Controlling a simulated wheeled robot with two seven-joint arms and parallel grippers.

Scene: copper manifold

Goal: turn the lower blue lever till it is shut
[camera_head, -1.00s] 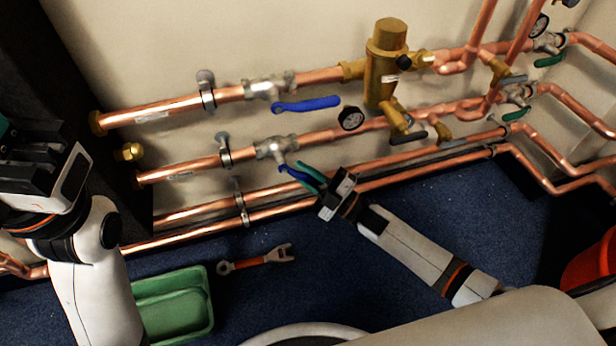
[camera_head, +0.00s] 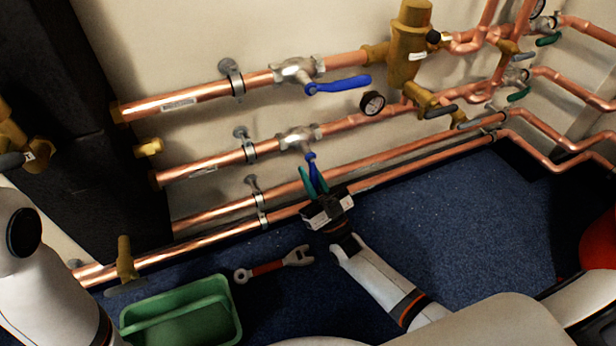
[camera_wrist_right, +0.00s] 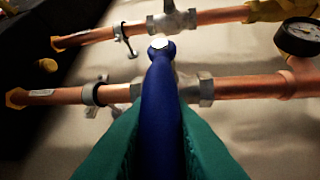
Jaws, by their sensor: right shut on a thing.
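The lower blue lever (camera_head: 312,172) hangs from the silver valve (camera_head: 298,139) on the second copper pipe. It points down, steeply across the pipe's line. My right gripper (camera_head: 314,184) is shut on the lever, with a teal finger on each side of it. In the right wrist view the lever (camera_wrist_right: 160,110) runs up between the teal fingers to its bolt, in front of the pipe. The gripper covers the lever's far end. Part of my left arm shows at the left edge of the head view, but its gripper is out of view.
The upper blue lever (camera_head: 338,85) lies roughly along the top pipe. A pressure gauge (camera_head: 372,103) sits right of the lower valve. Two lower pipes run close behind my right gripper. A wrench (camera_head: 273,264) and a green tray (camera_head: 228,301) lie on the blue floor.

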